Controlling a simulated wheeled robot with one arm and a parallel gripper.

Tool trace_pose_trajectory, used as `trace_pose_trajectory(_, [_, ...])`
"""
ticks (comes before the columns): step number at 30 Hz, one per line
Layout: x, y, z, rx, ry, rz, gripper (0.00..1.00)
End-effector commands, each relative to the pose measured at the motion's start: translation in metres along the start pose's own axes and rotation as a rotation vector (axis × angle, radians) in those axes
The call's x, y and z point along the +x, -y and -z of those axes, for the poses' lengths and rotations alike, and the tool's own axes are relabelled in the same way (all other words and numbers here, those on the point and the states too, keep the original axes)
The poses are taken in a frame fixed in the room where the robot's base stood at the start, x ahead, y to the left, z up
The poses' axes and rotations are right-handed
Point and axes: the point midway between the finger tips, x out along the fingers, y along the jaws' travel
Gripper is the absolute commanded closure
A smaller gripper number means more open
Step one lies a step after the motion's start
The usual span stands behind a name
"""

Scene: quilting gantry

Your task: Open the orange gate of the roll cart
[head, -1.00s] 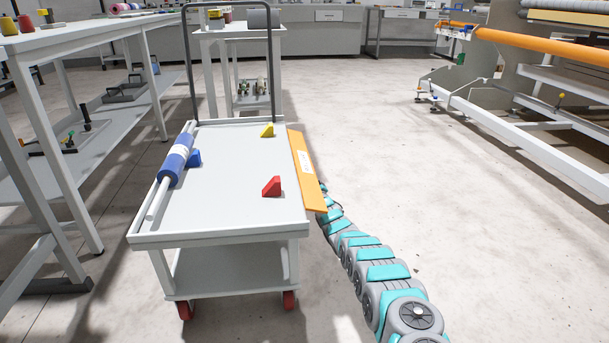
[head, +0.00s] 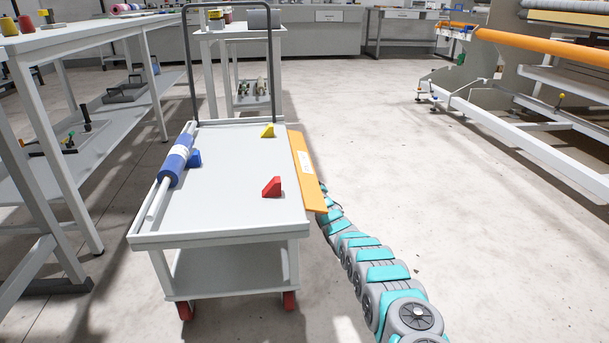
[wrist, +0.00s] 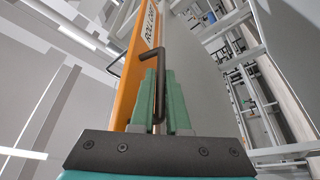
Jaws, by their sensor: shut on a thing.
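The roll cart (head: 222,240) stands in front of me, with a pale flat top. Its orange gate (head: 316,194) runs along the right edge of the top and bears a white label. In the wrist view the gate (wrist: 125,75) rises on the left, with a label partly readable as "ROLL". A dark bent handle (wrist: 160,62) stands out from the gate. My gripper (wrist: 160,88) is shut on this handle, which passes between its green fingers. In the head view my arm reaches the gate's outer side, and the gate hides the gripper.
A blue roll (head: 175,160) on a rod lies along the cart's left edge. Blue, red (head: 271,187) and yellow (head: 267,131) wedges sit on the top. A white table (head: 60,40) stands left, a quilting frame (head: 530,110) right. Floor right of the cart is clear.

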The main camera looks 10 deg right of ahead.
Motion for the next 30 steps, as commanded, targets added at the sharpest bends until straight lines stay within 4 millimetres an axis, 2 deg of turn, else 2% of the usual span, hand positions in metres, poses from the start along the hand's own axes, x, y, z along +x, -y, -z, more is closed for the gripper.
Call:
trace_pose_trajectory(17, [0.002,0.008,0.004,0.137,-0.004,-0.060,1.00])
trace_pose_trajectory(30, [0.005,0.025,0.011,0.390,-0.008,-0.165,1.00])
